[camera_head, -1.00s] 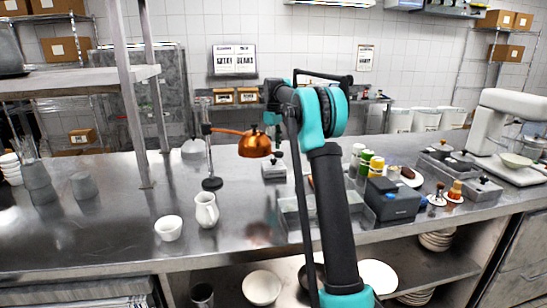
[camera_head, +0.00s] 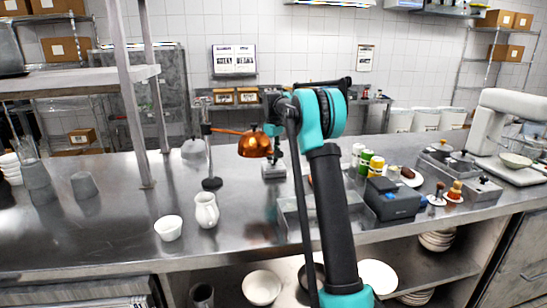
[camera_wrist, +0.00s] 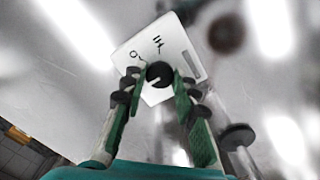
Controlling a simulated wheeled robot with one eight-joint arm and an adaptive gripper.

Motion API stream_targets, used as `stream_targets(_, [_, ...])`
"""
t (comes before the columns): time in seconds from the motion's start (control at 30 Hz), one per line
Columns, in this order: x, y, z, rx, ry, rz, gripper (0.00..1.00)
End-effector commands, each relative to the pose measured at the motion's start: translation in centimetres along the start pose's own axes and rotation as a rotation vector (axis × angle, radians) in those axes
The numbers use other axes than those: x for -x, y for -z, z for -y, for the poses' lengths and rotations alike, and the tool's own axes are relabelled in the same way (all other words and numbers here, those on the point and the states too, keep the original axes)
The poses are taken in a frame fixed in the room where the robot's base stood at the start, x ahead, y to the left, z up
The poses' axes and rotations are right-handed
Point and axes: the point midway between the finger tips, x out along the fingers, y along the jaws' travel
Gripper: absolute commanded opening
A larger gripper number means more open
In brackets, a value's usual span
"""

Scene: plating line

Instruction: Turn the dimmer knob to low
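The dimmer is a light box (camera_wrist: 185,55) on the steel counter, with a round mark and a mark of several bars. Its dark round knob (camera_wrist: 160,74) has a pale pointer line toward its lower left in the wrist view. My gripper (camera_wrist: 161,70) has one finger on each side of the knob, and the knob fills the space between the fingertips. In the head view the dimmer box (camera_head: 273,173) stands under my gripper, right of the copper lamp (camera_head: 254,146); there the knob is hidden.
A clear tray (camera_head: 290,222) lies in front of the dimmer. Several bottles and a dark box (camera_head: 391,201) stand right of my arm. The lamp's stand (camera_head: 208,160) is close by on the left.

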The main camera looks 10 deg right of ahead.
Motion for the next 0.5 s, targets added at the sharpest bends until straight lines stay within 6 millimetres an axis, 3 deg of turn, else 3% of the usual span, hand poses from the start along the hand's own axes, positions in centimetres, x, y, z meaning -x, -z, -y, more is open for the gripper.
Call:
stream_targets(0.13, [0.01,0.0,0.0,0.0,0.0,0.0,0.0])
stream_targets(0.5, [0.02,0.0,0.0,-0.072,0.0,0.0,0.0])
